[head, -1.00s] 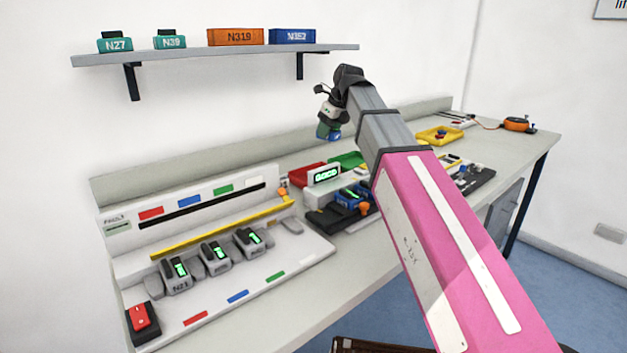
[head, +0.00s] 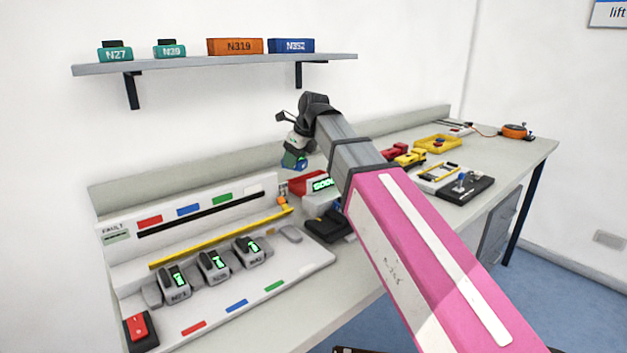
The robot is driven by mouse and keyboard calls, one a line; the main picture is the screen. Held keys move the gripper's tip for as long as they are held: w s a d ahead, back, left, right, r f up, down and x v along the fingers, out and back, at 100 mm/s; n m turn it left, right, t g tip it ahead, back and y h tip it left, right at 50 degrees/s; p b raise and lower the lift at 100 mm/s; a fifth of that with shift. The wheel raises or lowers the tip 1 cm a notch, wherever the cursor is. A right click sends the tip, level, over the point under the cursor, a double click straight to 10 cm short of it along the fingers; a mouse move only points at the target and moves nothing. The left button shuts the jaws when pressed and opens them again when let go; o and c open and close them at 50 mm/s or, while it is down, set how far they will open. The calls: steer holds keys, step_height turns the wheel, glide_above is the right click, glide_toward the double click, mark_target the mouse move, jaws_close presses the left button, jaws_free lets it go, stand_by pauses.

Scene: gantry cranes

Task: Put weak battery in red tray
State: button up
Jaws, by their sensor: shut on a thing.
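My gripper (head: 295,152) is shut on a small blue and green battery (head: 294,162) and holds it in the air, just above and left of the red tray. The red tray (head: 302,184) sits on the bench behind the tester (head: 322,186), which has a lit green display that I cannot read surely. The black cradle (head: 326,227) in front of the tester is partly hidden by my arm. I cannot see a label on the held battery.
A charger panel (head: 225,290) with several grey batteries (head: 213,266) stands at left. A wall shelf (head: 220,62) holds labelled blocks above. A yellow tray (head: 438,143) and toy vehicles (head: 408,157) lie to the right. My arm crosses the bench's middle.

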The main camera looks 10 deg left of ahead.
steer(key=w+d+f, duration=0.4)
steer(key=d, duration=0.1)
steer(key=shift+f, duration=1.95)
steer(key=shift+f, duration=0.15)
steer(key=o, duration=1.1)
steer(key=v, duration=1.2)
